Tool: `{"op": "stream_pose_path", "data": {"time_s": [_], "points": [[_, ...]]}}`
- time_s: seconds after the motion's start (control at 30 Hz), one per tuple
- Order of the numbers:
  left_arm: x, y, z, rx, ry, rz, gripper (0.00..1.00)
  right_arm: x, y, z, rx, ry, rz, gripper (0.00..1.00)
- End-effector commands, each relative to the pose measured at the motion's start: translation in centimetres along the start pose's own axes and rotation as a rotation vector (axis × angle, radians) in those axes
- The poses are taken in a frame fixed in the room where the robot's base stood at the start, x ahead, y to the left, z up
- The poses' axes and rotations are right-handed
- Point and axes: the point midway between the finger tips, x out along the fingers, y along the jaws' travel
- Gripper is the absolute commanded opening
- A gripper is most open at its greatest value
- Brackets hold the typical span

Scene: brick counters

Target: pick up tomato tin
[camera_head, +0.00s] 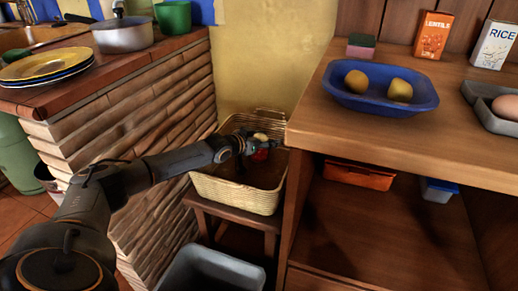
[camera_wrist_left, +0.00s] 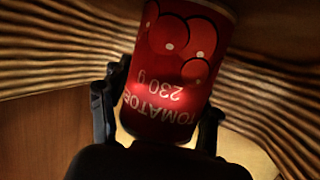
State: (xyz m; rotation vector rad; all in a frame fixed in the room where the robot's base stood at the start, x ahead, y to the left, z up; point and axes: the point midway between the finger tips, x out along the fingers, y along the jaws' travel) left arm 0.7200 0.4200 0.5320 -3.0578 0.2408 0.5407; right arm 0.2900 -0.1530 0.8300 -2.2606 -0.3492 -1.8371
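The tomato tin (camera_head: 261,154) is red and is in the wicker basket (camera_head: 238,192), in the middle of the head view. My left gripper (camera_head: 254,146) reaches into the basket from the left and partly covers the tin. In the left wrist view the tin (camera_wrist_left: 175,70) fills the middle, tilted, with its label upside down. The fingers of my left gripper (camera_wrist_left: 160,120) lie against both sides of it, so the gripper looks shut on the tin. I cannot tell whether the tin touches the basket floor. My right gripper is not in view.
The basket stands on a small wooden stool (camera_head: 232,221) between a brick counter (camera_head: 165,105) and a wooden shelf unit (camera_head: 300,185). A blue tray (camera_head: 378,101) with two yellow fruits is on the unit. A grey bin (camera_head: 210,270) is below. Plates (camera_head: 45,65) sit on the left counter.

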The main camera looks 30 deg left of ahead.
Motion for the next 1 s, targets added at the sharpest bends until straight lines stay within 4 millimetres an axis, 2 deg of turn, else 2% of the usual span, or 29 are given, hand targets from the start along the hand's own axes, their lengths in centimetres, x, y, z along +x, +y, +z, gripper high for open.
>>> {"op": "stream_pose_path", "data": {"time_s": [0.03,0.2,0.23,0.53,1.0], "points": [[-0.01,0.01,0.01,0.0,0.0,0.0,0.45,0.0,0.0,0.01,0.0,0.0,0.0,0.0],[-0.01,0.0,0.02,0.0,0.0,0.0,0.1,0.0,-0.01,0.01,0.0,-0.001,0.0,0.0],[-0.01,0.0,0.03,0.0,0.0,0.0,0.06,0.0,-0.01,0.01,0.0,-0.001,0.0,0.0],[-0.02,-0.01,0.01,0.0,0.0,0.0,0.0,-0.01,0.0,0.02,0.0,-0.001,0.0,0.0],[-0.06,-0.03,-0.26,0.0,0.004,0.0,0.0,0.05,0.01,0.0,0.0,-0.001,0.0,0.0]]}}
